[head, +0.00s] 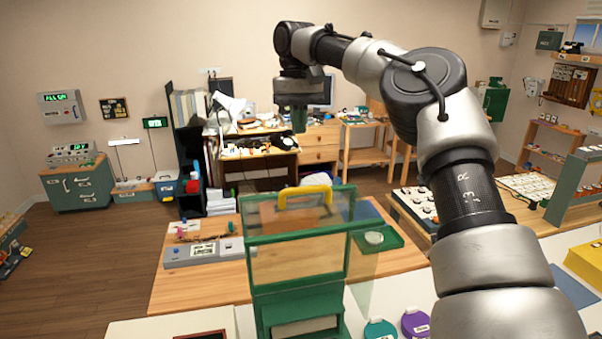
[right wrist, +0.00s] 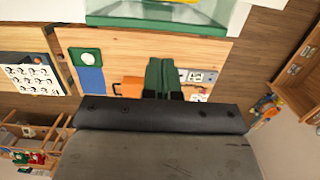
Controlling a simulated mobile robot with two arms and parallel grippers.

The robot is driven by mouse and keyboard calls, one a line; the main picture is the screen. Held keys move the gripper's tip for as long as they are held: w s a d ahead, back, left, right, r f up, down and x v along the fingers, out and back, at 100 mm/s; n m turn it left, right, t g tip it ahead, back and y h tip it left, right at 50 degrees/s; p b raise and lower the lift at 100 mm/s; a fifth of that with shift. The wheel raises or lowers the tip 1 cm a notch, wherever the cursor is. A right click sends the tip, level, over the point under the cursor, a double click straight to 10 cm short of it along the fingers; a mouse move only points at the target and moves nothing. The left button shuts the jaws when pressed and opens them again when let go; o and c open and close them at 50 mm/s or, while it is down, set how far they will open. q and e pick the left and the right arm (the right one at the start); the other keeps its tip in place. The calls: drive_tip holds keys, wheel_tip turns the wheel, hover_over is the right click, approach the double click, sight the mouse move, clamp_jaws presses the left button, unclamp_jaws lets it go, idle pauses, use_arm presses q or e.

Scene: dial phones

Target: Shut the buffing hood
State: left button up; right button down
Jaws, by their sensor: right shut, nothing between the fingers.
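The buffing hood (head: 297,262) stands at the front centre of the head view. It has a green frame, clear panes and a yellow handle (head: 305,194) at its upper edge. I cannot tell for sure how far its clear cover is open. Part of the hood (right wrist: 160,18) also shows at the top of the right wrist view. My right gripper (head: 299,120) is shut and empty, pointing down above and beyond the handle, apart from the hood. Its green fingers (right wrist: 163,78) are together in the right wrist view. My left gripper is not in view.
A wooden bench top (head: 190,284) lies around the hood. A grey control box (head: 204,252) stands left of it, and a green tray (head: 378,239) with a pale round piece stands right. Green and purple discs (head: 415,323) lie in front. My right arm covers the right side.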

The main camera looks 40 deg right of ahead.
drive_tip(key=p, duration=0.2)
approach(302, 200)
drive_tip(key=shift+w+d+f, duration=0.15)
drive_tip(key=shift+f, duration=0.25)
drive_tip(key=shift+w+d+f, duration=0.1)
drive_tip(key=shift+w+f, duration=0.1)
drive_tip(key=shift+f, duration=0.2)
drive_tip(key=shift+s+a+f+p, duration=0.25)
drive_tip(key=shift+s+f, duration=0.05)
drive_tip(key=shift+s, duration=0.15)
drive_tip(key=shift+s+a+f+p, duration=0.2)
drive_tip(key=shift+s+a+f, duration=0.1)
drive_tip(key=shift+s, duration=0.1)
drive_tip(key=shift+f, duration=0.15)
drive_tip(key=shift+s+f, duration=0.1)
drive_tip(key=shift+s, duration=0.05)
